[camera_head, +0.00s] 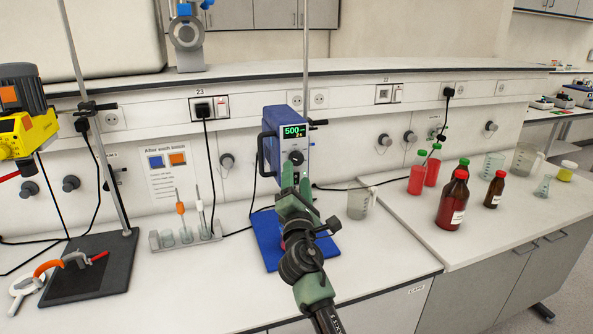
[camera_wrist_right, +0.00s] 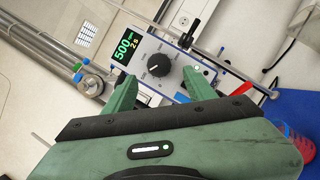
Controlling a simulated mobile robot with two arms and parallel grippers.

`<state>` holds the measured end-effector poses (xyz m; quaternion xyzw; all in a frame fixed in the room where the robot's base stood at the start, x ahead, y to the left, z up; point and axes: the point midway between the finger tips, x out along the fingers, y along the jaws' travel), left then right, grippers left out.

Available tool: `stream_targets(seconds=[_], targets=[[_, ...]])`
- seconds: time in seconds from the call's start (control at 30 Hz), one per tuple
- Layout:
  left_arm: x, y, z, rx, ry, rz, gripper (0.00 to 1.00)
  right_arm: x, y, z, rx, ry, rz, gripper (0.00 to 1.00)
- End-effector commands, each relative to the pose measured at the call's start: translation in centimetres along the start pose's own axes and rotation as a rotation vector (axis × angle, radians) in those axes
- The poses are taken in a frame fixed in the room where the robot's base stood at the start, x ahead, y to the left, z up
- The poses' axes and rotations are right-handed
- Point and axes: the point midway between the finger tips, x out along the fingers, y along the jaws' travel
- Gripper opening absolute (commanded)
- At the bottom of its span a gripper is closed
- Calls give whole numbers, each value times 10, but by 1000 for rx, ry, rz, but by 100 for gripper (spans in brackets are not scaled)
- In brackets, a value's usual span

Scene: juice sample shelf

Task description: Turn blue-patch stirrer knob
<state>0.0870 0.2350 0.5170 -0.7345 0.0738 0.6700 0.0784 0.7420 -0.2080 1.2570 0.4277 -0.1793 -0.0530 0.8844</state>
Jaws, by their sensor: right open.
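The blue stirrer (camera_head: 270,142) stands on its blue base plate (camera_head: 268,235) at the middle of the bench. Its front shows a display reading 500 and a black knob (camera_head: 296,157) below it. In the right wrist view the knob (camera_wrist_right: 158,65) sits on the light front panel, its pointer line visible. My right gripper (camera_head: 297,178) is in front of the stirrer, just below the knob in the head view. Its green fingers (camera_wrist_right: 163,83) are spread to either side of the knob in the wrist view, apart from it. My left gripper is not in view.
A beaker (camera_head: 360,201) stands right of the stirrer. Red bottles (camera_head: 453,200) stand farther right. A rack (camera_head: 185,236) with probes is at left, near a yellow stirrer (camera_head: 25,130) and its stand. A notice (camera_head: 170,170) with blue and orange patches hangs behind.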

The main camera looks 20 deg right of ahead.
Motion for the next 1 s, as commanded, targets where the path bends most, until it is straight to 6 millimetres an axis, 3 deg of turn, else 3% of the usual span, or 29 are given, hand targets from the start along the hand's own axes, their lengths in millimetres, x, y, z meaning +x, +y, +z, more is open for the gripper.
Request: stream_targets(seconds=[0.2, 0.57, 0.67, 0.77, 0.87, 1.0], targets=[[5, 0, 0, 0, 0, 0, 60, -26, 0, -1, 2, 0, 0, 56], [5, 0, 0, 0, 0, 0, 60, -29, 0, 0, 2, 0, -1, 56], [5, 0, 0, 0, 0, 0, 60, -34, -9, 1, 34, 0, -24, 56], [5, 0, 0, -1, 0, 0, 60, -53, -40, 3, 152, -1, -108, 56], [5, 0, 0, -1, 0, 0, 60, -90, -92, 5, 364, -10, -262, 56], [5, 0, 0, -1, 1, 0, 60, -168, -166, 2, 711, -45, -543, 56]])
